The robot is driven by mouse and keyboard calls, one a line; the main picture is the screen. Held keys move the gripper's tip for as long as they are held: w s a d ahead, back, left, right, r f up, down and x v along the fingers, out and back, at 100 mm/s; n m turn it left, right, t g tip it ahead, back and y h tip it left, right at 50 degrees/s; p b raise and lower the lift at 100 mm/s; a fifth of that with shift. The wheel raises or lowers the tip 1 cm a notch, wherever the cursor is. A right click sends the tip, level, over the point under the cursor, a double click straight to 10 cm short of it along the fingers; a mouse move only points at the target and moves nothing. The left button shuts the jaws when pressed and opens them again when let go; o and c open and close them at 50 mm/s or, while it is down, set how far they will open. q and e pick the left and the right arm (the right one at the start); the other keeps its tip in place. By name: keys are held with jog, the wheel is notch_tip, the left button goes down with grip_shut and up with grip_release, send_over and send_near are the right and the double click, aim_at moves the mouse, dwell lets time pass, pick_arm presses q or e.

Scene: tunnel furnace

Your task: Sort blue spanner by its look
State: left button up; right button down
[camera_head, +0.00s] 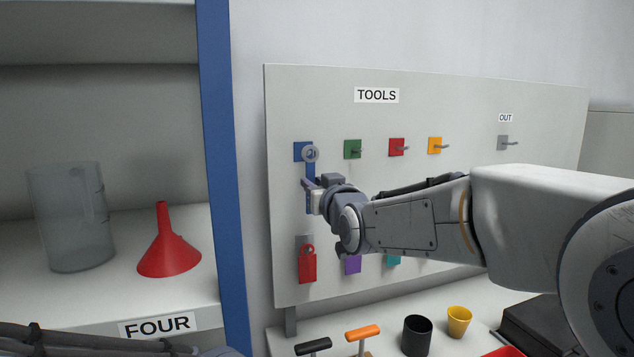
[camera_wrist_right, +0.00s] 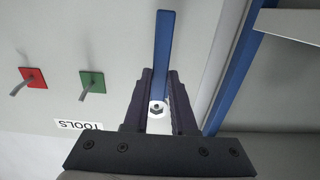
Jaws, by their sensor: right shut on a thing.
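The blue spanner (camera_head: 310,171) hangs upright, ring end up, in front of the blue square (camera_head: 298,151) at the upper left of the TOOLS board (camera_head: 430,100). In the right wrist view its blue handle (camera_wrist_right: 164,45) runs between the fingers, with the grey ring end (camera_wrist_right: 158,109) near the palm. My right gripper (camera_head: 310,190) is shut on the handle below the ring; it also shows in the wrist view (camera_wrist_right: 160,90). Whether the ring sits on a peg I cannot tell. My left gripper is out of view.
Green (camera_head: 352,149), red (camera_head: 396,147) and orange (camera_head: 435,145) squares carry empty pegs, as does a grey OUT square (camera_head: 503,143). A red padlock (camera_head: 307,265) hangs lower left. A blue post (camera_head: 219,150) and shelf with a red funnel (camera_head: 168,245) stand left.

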jog(key=shift+w+a+r+p, duration=0.15)
jog(key=shift+w+p, duration=0.15)
jog(key=shift+w, duration=0.2)
jog(key=shift+w+a+f+b, duration=0.25)
jog(key=shift+w+f+b, duration=0.3)
jog(key=shift+w, duration=0.2)
jog(key=shift+r, duration=0.1)
jog(key=c, duration=0.7)
grip_release()
jog(key=shift+o, duration=0.2)
